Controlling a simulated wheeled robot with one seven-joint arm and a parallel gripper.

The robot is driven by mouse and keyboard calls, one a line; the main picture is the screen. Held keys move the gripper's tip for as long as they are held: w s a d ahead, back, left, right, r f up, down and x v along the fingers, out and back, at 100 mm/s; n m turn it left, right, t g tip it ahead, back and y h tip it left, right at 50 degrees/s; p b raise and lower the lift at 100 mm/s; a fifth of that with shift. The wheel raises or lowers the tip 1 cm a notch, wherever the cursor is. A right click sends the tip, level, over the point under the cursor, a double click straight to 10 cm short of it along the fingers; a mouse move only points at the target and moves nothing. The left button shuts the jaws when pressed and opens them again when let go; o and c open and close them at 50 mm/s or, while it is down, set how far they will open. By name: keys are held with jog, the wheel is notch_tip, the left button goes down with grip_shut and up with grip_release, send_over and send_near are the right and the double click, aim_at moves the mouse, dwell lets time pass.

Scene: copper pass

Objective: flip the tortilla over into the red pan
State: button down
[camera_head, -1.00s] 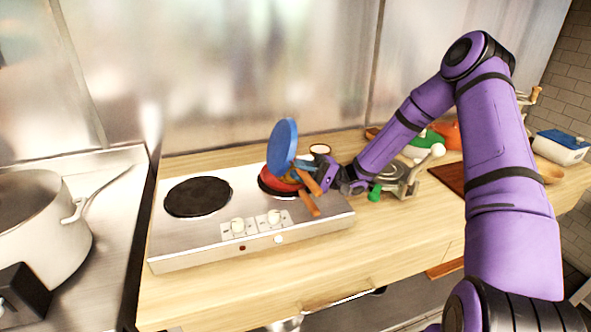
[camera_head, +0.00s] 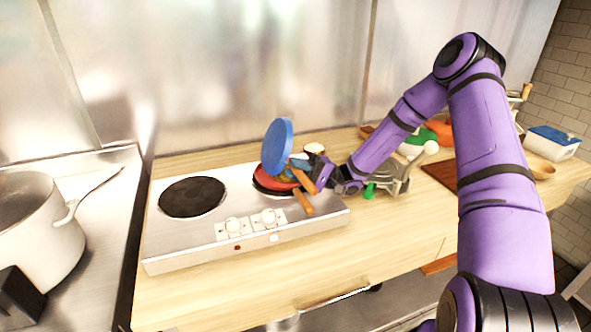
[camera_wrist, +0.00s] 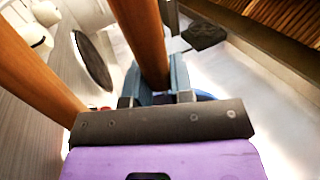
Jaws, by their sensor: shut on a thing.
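The blue pan (camera_head: 277,147) is tipped steeply on edge above the right hotplate, its round blue face toward the head camera. My gripper (camera_head: 314,180) is shut on its wooden handle (camera_wrist: 143,40), seen between the fingers (camera_wrist: 155,98) in the wrist view.
The left hotplate (camera_head: 192,197) is bare. A large pot (camera_head: 40,245) stands on the steel counter at left. A small white-topped cup (camera_head: 315,149) stands behind. The front wooden counter is clear.

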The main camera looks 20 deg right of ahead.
notch_tip(320, 180, up, 6)
jog(key=a, duration=0.2)
jog(key=shift+r, duration=0.15)
dwell(0.4)
jog(key=shift+a, duration=0.1)
